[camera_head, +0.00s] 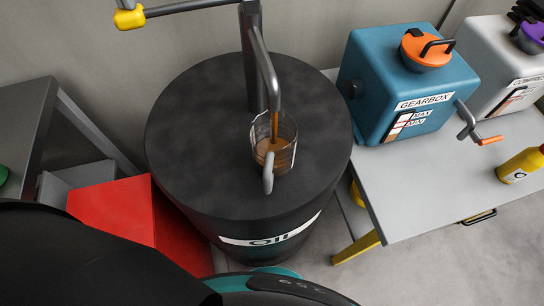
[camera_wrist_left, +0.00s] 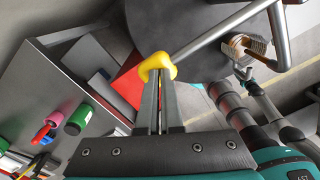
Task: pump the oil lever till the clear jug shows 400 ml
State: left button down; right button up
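The clear jug (camera_head: 283,158) is on the black oil drum (camera_head: 195,130), below the curved grey spout (camera_head: 268,75). A brown stream runs from the spout into the jug, and brown oil shows in its lower part. Its marks are too small to read. The jug also shows in the left wrist view (camera_wrist_left: 236,52). The oil lever (camera_head: 190,7) reaches left from the pump post to a yellow grip (camera_head: 129,18). In the left wrist view my left gripper (camera_wrist_left: 158,82) is shut on the yellow grip (camera_wrist_left: 157,64). My right gripper cannot be made out.
A grey table (camera_head: 440,190) on the right holds a teal gearbox tank (camera_head: 400,85), a pale tank (camera_head: 495,60) and a yellow bottle (camera_head: 520,165). A red box (camera_head: 135,212) and a grey bench (camera_head: 22,120) stand left of the drum.

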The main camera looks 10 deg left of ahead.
aim_at(131, 14)
pick_arm(q)
jog(key=shift+f+b, duration=1.5)
jog(key=shift+f, duration=0.5)
notch_tip(131, 14, up, 10)
jog(key=p, duration=0.7)
jog(key=shift+r+p, duration=0.1)
jog(key=shift+p, duration=0.2)
jog(key=shift+f, duration=0.25)
jog(key=shift+f+b, duration=4.05)
jog(key=shift+f, duration=0.8)
notch_tip(131, 14, up, 10)
jog(key=p, duration=0.7)
jog(key=shift+r+p, duration=0.1)
jog(key=shift+p, duration=0.3)
